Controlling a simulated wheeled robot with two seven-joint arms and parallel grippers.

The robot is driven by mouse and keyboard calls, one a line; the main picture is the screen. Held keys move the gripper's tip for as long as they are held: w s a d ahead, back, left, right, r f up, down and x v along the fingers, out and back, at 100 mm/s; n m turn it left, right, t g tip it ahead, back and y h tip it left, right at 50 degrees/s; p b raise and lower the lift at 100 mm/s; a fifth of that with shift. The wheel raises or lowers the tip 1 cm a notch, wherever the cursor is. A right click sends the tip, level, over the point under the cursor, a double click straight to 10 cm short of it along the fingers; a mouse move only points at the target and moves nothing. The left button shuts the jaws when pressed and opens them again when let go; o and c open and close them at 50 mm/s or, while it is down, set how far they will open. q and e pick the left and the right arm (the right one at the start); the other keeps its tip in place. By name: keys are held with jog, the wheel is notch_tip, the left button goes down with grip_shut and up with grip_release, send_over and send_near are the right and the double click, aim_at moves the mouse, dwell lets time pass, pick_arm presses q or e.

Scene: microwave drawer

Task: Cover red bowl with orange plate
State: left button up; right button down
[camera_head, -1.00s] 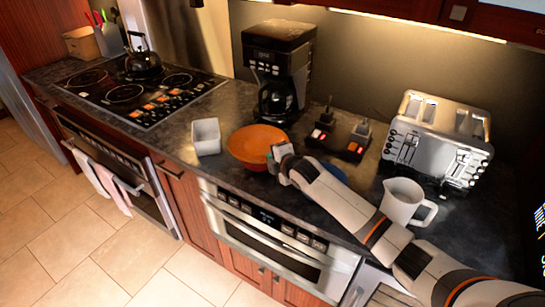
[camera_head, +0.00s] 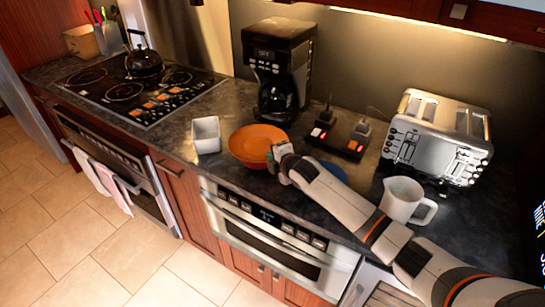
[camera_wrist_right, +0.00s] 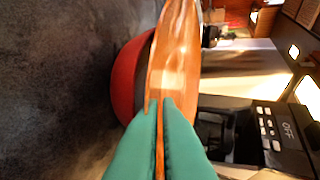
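The orange plate (camera_head: 256,143) is over the counter in the head view, left of my right gripper (camera_head: 276,154). In the right wrist view, the green fingertips (camera_wrist_right: 160,105) are closed on the edge of the orange plate (camera_wrist_right: 175,55). The red bowl (camera_wrist_right: 126,80) shows just beside the plate on the counter side, so the plate is above it. Part of the bowl's rim shows; whether the plate touches it I cannot tell. My left gripper is not in view.
A white square container (camera_head: 206,135) stands left of the plate and a coffee maker (camera_head: 280,70) behind it. A blue dish (camera_head: 333,171) lies partly behind my right arm. A white mug (camera_head: 404,200) and toaster (camera_head: 438,138) stand to the right.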

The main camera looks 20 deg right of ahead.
jog(key=shift+f+b, duration=0.4)
jog(key=shift+f, duration=0.25)
dwell(0.9)
